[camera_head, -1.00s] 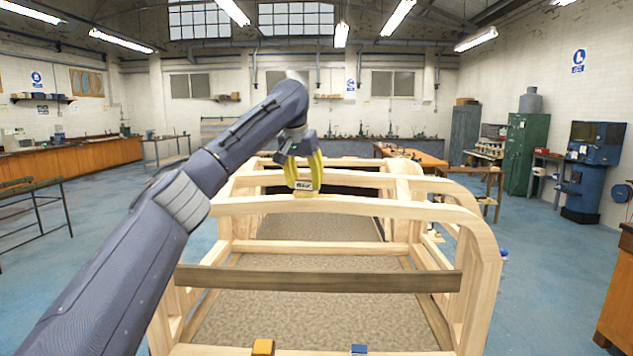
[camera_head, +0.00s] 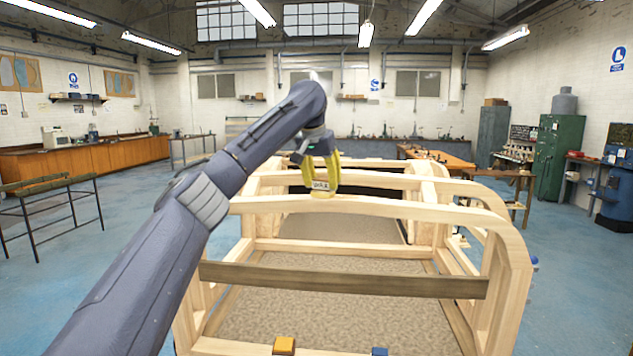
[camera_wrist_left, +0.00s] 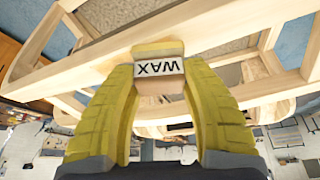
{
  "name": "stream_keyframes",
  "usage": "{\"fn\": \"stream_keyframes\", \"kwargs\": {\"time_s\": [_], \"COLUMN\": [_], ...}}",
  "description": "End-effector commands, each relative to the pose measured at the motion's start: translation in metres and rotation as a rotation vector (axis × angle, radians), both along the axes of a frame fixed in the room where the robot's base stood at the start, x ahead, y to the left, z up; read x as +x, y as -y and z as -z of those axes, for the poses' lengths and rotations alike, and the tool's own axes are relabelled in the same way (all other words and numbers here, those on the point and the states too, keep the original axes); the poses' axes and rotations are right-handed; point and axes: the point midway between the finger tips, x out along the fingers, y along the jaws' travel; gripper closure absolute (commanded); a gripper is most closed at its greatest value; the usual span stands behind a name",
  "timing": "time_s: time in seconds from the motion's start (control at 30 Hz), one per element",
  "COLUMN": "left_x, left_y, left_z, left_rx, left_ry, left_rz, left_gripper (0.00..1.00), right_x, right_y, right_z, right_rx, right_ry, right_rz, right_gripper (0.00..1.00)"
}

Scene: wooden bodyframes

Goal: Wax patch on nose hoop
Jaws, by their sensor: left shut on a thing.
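My left gripper (camera_head: 321,172) has its yellow fingers shut on a small wax block (camera_head: 321,185) with a white label. In the left wrist view the wax block (camera_wrist_left: 158,68) sits between both fingertips (camera_wrist_left: 158,82), its label reading "WAX". The block is at the upper edge of a pale curved wooden hoop (camera_head: 400,206), near the middle of its top rail. It looks in contact or very close; I cannot tell which. I cannot make out a wax patch on the wood. My right gripper is not in view.
A dark wooden bar (camera_head: 345,280) crosses the front of the body frame. More hoops (camera_head: 375,181) stand behind. An orange block (camera_head: 284,345) and a blue block (camera_head: 379,351) sit on the front rail. Blue floor (camera_head: 85,260) is open to the left.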

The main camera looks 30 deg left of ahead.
Motion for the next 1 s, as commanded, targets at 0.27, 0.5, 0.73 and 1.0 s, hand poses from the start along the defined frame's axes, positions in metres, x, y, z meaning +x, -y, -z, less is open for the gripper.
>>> {"fn": "stream_keyframes", "kwargs": {"time_s": [0.27,0.5,0.73,1.0], "left_x": [0.015,0.026,0.035,0.044], "left_y": [0.033,0.058,0.079,0.102], "left_z": [0.000,0.000,0.000,0.000], "left_rx": [0.001,0.001,0.000,0.000], "left_ry": [-0.001,0.000,-0.001,-0.001], "left_rz": [0.013,0.018,0.021,0.022], "left_gripper": [0.81,0.81,0.81,0.81], "right_x": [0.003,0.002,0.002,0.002], "right_y": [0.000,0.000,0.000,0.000], "right_z": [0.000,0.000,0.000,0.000], "right_rx": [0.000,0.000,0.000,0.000], "right_ry": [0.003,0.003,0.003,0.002], "right_rz": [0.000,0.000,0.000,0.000], "right_gripper": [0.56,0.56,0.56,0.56]}}
